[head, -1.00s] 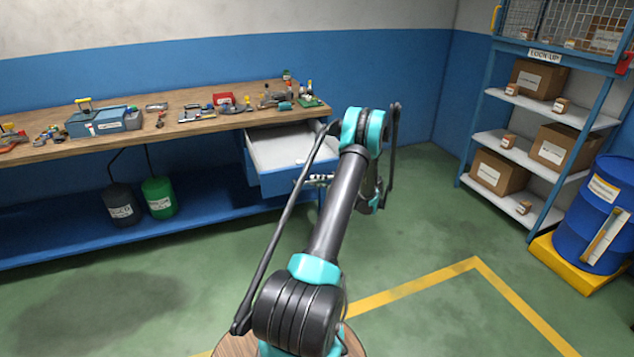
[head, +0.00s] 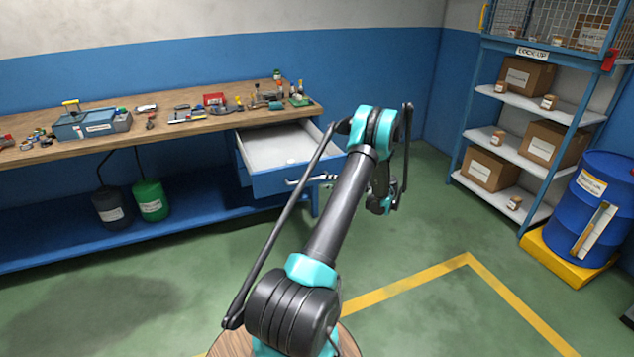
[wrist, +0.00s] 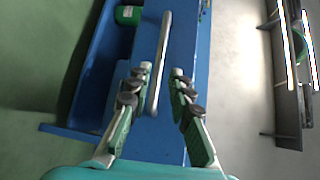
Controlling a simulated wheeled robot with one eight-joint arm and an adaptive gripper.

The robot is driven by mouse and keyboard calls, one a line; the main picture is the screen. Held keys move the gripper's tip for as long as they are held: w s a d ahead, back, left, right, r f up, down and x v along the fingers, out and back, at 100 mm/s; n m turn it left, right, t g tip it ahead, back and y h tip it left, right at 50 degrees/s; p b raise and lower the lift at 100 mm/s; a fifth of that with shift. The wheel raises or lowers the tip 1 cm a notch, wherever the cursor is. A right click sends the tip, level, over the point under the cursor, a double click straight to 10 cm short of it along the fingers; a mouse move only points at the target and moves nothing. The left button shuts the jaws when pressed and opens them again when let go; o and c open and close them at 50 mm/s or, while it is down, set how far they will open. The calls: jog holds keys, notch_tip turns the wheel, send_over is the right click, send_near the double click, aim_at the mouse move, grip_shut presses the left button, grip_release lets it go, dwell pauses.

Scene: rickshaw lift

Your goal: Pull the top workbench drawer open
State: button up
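The top workbench drawer (head: 275,183) is blue with a pale inside. It stands well out from the bench, under the right end of the worktop. Its grey bar handle (head: 298,182) is on the front face. In the wrist view the handle (wrist: 161,62) runs lengthwise between my fingers, closer to the left fingertip. My gripper (wrist: 160,70) is open, its two fingers apart and not clamped on the bar. I cannot tell how deep the bar sits between them. In the head view my gripper (head: 328,179) is just right of the handle, partly hidden by my arm.
The wooden workbench (head: 165,137) carries a blue toolbox (head: 85,124) and several tools. A green canister (head: 151,201) stands on its lower shelf. Shelving with boxes (head: 525,140) and a blue drum (head: 590,205) stand at the right. The green floor between is clear.

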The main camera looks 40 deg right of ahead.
jog(key=shift+v, duration=1.6)
